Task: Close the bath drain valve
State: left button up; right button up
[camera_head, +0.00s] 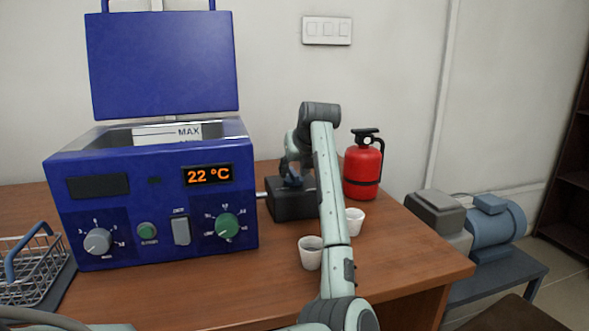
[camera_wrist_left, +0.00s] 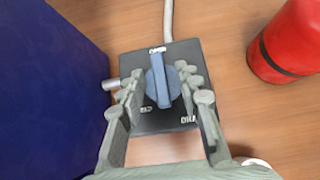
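The drain valve is a black box (camera_head: 290,204) on the table, just right of the blue bath (camera_head: 150,195). It carries a blue knob (camera_wrist_left: 162,82), whose raised bar points towards the upper label in the left wrist view. Labels around the knob are too small to read surely. My left gripper (camera_head: 291,172) is over the box. In the left wrist view its fingers (camera_wrist_left: 160,84) stand apart on either side of the knob, open, with narrow gaps visible. In the head view the arm and gripper hide part of the box and knob. My right gripper is not in view.
A red extinguisher (camera_head: 363,166) stands behind and right of the valve. Two white cups (camera_head: 310,253) (camera_head: 355,221) stand close by my left arm. A wire basket (camera_head: 35,268) is at far left. The bath's lid (camera_head: 163,62) is raised; its display reads 22 °C.

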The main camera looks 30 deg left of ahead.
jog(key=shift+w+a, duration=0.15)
pick_arm(q)
jog(key=shift+c, duration=0.8)
grip_shut()
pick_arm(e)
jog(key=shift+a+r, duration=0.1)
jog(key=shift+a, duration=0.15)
